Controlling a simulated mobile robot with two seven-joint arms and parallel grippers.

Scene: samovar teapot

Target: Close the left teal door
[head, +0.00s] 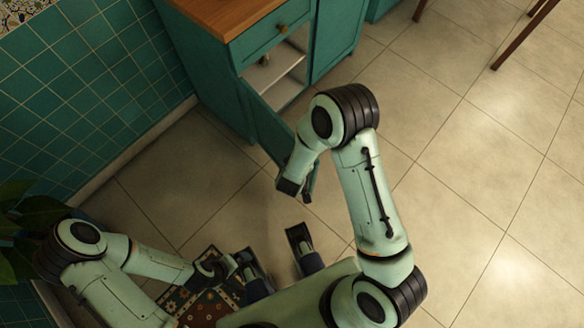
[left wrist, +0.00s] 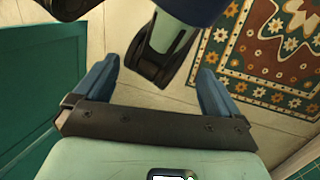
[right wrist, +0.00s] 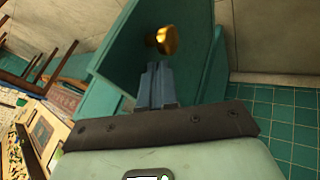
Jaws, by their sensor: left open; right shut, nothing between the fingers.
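The left teal door (head: 262,128) stands open on the cabinet's front, swung out toward me. Its outer end is partly hidden behind my right arm. In the right wrist view, a teal panel (right wrist: 130,48) with a gold knob (right wrist: 162,40) is just ahead of my right gripper (right wrist: 156,82). That gripper is shut and empty, its tips close below the knob; I cannot tell if they touch. It also shows by the door's outer end in the head view (head: 296,187). My left gripper (head: 222,266) is open and empty, low near my base, away from the door (left wrist: 156,78).
The teal cabinet (head: 222,95) has a wooden top, a shut drawer (head: 272,38) and a pale inner shelf (head: 285,88). A tiled wall (head: 90,80) is at the left. A patterned rug (head: 200,305) and plant (head: 18,230) are near my base.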

